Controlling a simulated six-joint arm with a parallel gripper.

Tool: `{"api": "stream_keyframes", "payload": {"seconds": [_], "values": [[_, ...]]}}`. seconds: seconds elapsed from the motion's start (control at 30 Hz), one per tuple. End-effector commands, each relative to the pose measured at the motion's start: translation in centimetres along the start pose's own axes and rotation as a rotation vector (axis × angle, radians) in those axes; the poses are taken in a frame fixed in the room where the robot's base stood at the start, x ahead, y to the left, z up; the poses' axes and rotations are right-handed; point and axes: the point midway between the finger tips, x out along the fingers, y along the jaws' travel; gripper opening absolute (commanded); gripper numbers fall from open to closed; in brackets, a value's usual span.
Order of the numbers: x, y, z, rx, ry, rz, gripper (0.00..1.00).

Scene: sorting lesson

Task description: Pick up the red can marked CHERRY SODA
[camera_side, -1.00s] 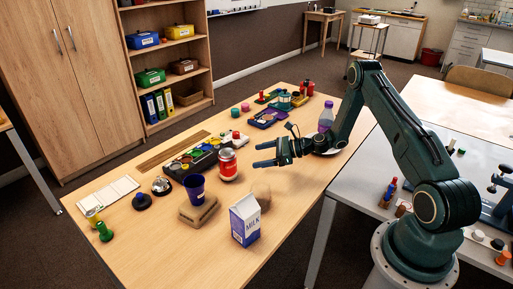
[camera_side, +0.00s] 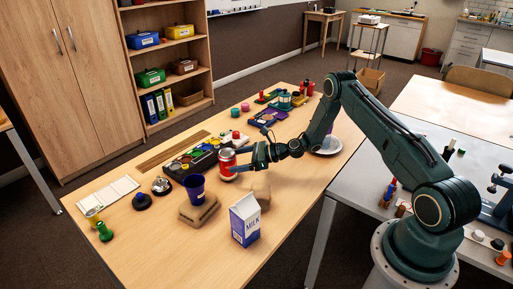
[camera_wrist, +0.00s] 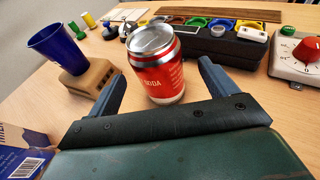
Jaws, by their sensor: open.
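The red can (camera_side: 227,166) with a silver top stands upright on the wooden table in the side view. In the wrist view the can (camera_wrist: 157,75) shows the letters "SODA"; the rest of its marking is turned away or too small to read. My gripper (camera_side: 247,163) is open, low over the table at the can's right side. In the wrist view my gripper (camera_wrist: 160,85) has one finger on each side of the can, with a gap visible at both. The can stands between the fingers, and I see no grip on it.
A black tray of coloured pots (camera_side: 190,162) lies close behind. A milk carton (camera_side: 245,220) stands near the front. A white device with a red knob (camera_wrist: 299,58) is at right.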

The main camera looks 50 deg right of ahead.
Motion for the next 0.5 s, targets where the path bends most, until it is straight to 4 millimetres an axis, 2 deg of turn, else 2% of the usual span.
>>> {"api": "stream_keyframes", "payload": {"seconds": [0.3,0.5], "values": [[3.5,0.3,-0.1,-0.002,0.0,0.002,0.85],[4.6,0.3,-0.1,0.001,0.0,0.001,0.85]]}}
